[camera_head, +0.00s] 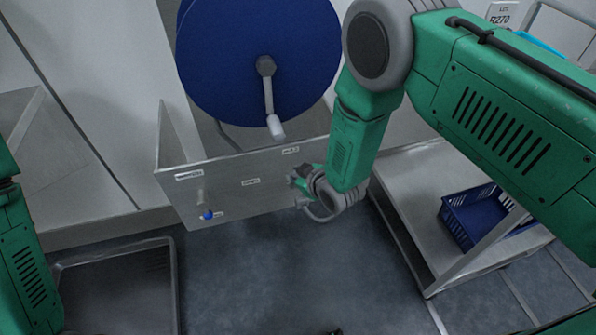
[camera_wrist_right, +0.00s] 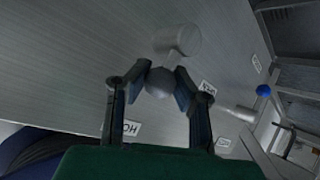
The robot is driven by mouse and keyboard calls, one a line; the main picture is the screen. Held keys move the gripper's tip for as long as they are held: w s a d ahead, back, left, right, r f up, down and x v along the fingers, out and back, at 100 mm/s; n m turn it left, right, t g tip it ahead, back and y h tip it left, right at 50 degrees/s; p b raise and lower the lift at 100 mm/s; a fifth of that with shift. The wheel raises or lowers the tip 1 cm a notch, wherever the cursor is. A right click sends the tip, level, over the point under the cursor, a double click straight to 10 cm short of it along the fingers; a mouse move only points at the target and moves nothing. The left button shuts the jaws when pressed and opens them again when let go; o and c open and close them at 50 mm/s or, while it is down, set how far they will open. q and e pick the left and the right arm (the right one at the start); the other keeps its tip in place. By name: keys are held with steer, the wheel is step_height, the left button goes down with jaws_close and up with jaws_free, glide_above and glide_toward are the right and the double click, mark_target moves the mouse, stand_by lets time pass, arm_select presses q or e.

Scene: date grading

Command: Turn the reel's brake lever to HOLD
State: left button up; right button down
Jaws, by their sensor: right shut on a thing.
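The blue reel (camera_head: 215,70) with its crank handle (camera_head: 268,95) stands behind a grey metal panel (camera_head: 240,200). My right gripper (camera_head: 300,188) is at the panel's right end; in the right wrist view (camera_wrist_right: 160,85) its fingers are shut on a grey ball knob (camera_wrist_right: 158,82), which I take to be the brake lever's. A pale cylinder (camera_wrist_right: 180,40) shows just beyond the knob. A label reading "HO" (camera_wrist_right: 125,130), partly hidden, is beside the left finger. Another label (camera_wrist_right: 207,88) is right of the fingers. The lever's exact angle is unclear.
A blue knob (camera_head: 208,214) and small labels are on the panel's left part. A blue crate (camera_head: 470,222) sits on a metal shelf (camera_head: 400,185) at right. A grey tray (camera_head: 115,248) is at lower left. The floor below the panel is clear.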

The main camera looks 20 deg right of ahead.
steer(key=shift+s+a+f+h, duration=0.2)
steer(key=shift+s+f+h, duration=0.1)
steer(key=shift+s+f, duration=0.15)
steer(key=c, duration=1.6)
jaws_free()
steer(key=shift+w+r, duration=0.15)
steer(key=shift+w+r, duration=0.1)
steer(key=shift+r, duration=0.05)
steer(key=v, duration=1.2)
steer(key=s+d+f+m+g+h, duration=0.1)
steer(key=s+d+f+m+g, duration=0.1)
steer(key=s, duration=0.7)
steer(key=s+d+f+m+g+h, duration=0.1)
steer(key=s+d+f+m+g, duration=0.1)
steer(key=s+d, duration=0.4)
steer(key=s+d+f+m+g+h, duration=0.1)
steer(key=s+d+f+m+g, duration=0.2)
steer(key=s, duration=0.8)
steer(key=shift+s+d+f+g, duration=0.1)
steer(key=shift+s+d+g, duration=0.1)
steer(key=shift+d+g, duration=0.4)
steer(key=shift+s+d+f+g, duration=0.1)
steer(key=shift+s+d+g, duration=0.15)
steer(key=shift+g, duration=0.55)
